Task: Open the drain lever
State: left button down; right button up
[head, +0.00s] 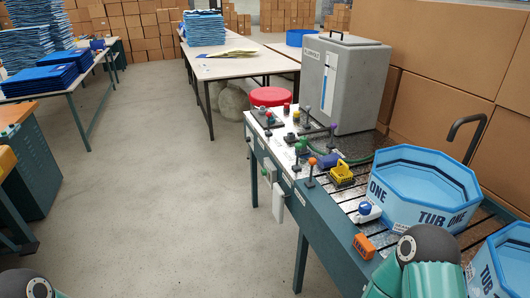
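Several upright levers with coloured knobs stand on the workbench beside the grey tank; which one is the drain lever I cannot tell. A blue octagonal tub (412,205) marked TUB ONE sits on the slatted part of the bench. A small blue and white fitting (367,212) is at its left side. Rounded parts of my arms show at the bottom left and bottom right. Neither gripper's fingers are visible.
The grey tank (343,85) stands behind the levers. A yellow basket (341,174) and an orange block (364,246) lie near the bench's front. A black curved pipe (465,130) rises behind the tub. A second blue tub (505,265) is at right.

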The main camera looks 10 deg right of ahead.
aim_at(312, 161)
jog(key=u, duration=0.2)
jog(key=i, duration=1.8)
jog(key=z, duration=0.55)
